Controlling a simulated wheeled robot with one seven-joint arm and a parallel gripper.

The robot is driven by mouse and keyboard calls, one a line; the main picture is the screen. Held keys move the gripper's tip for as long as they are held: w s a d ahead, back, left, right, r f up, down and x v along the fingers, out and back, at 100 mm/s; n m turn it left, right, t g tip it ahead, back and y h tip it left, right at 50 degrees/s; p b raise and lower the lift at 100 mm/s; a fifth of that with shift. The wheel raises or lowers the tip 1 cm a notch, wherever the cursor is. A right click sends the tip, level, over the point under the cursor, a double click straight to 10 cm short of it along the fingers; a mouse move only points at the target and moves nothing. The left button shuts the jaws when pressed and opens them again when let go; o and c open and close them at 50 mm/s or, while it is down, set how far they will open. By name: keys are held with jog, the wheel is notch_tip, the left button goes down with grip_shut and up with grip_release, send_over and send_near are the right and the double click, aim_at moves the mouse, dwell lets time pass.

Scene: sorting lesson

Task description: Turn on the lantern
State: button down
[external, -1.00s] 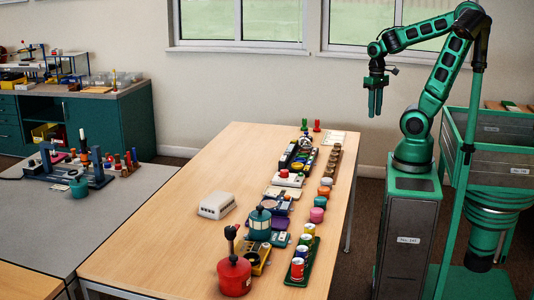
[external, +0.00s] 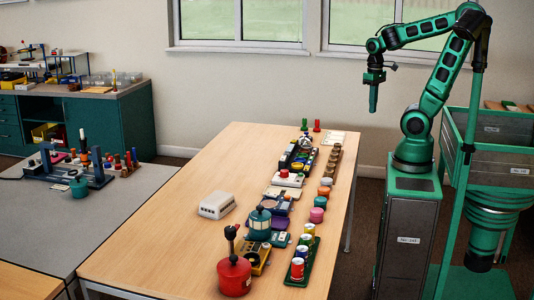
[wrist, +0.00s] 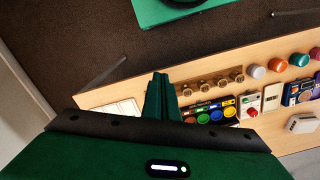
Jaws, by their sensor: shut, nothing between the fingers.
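The lantern appears to be the squat teal object with a rounded cap (external: 260,222) near the front middle of the wooden table. It stands upright behind the red pot-like object; I cannot make out its switch or whether it is lit. I do not see it in the wrist view. My gripper (external: 373,108) hangs pointing down, high up beyond the table's right edge and far from the lantern. Its fingers are together and empty, and they also show in the wrist view (wrist: 161,82).
The table's left part (external: 165,230) is clear. A grey bench (external: 105,225) stands at left.

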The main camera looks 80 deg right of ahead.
jog(key=w+a+r+n, duration=0.3)
jog(key=w+a+n, duration=0.55)
jog(key=w, duration=0.45)
jog(key=w+a+r+n, duration=0.3)
jog(key=w+a+n, duration=0.55)
jog(key=w, duration=0.45)
jog(key=w+a+f+n+h, duration=0.1)
jog(key=w+a+n, duration=0.3)
jog(key=a, duration=0.6)
jog(key=w+a+f+n, duration=0.2)
jog(key=a+n, duration=0.3)
jog(key=a, duration=0.6)
jog(key=n, duration=1.5)
send_over(284, 233)
jog(key=a, duration=0.3)
notch_tip(284, 233, down, 9)
jog(key=shift+d+h, duration=0.2)
jog(key=shift+h, duration=0.2)
jog(key=f, duration=0.4)
jog(key=d+f, duration=0.1)
jog(key=f, duration=0.4)
jog(key=d+f, duration=0.1)
jog(key=f, duration=0.3)
jog(key=shift+f, duration=0.35)
